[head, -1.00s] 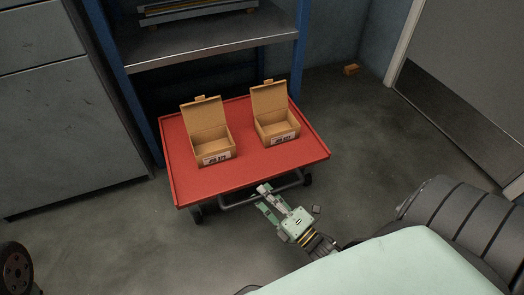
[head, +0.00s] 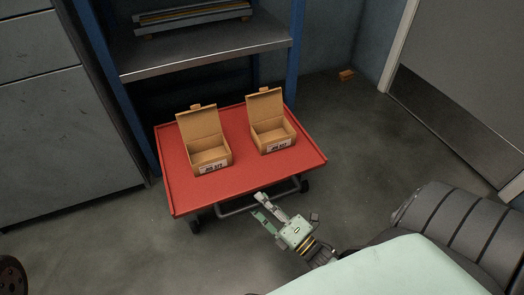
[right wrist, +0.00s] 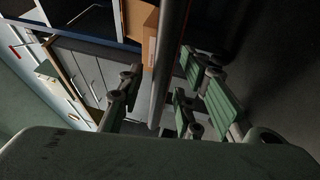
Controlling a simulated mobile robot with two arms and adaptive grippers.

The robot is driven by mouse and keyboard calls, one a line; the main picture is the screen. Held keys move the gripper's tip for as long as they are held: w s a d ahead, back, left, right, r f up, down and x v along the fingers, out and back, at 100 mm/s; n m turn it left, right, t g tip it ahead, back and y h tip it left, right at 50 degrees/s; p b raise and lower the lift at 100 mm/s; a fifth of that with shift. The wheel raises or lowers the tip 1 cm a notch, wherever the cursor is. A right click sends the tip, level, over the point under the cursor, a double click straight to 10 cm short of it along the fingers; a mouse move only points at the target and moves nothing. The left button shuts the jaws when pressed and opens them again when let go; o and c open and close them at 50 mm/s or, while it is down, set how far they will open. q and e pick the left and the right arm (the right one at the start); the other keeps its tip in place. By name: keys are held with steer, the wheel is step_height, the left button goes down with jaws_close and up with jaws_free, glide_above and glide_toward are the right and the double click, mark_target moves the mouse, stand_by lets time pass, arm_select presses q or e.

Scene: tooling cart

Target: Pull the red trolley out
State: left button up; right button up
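The red trolley (head: 240,178) stands in the middle of the head view, its rear part under the shelf. Its grey tubular handle (head: 236,209) runs below the front edge. My right gripper (head: 260,206) is at the handle, to the front of the trolley. In the right wrist view, my right gripper (right wrist: 160,97) has its fingers spread wide, with a grey bar (right wrist: 167,60) in the gap between them. I cannot tell whether a finger touches the bar. My left gripper is not in view.
Two open cardboard boxes (head: 209,159) (head: 270,134) stand on the trolley top. The blue-framed shelf (head: 205,57) rises behind it, with a grey cabinet (head: 65,150) on the left. A small brown block (head: 346,75) lies near the wall.

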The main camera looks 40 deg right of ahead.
steer(key=v, duration=1.1)
steer(key=shift+s, duration=0.35)
steer(key=shift+s+d, duration=0.1)
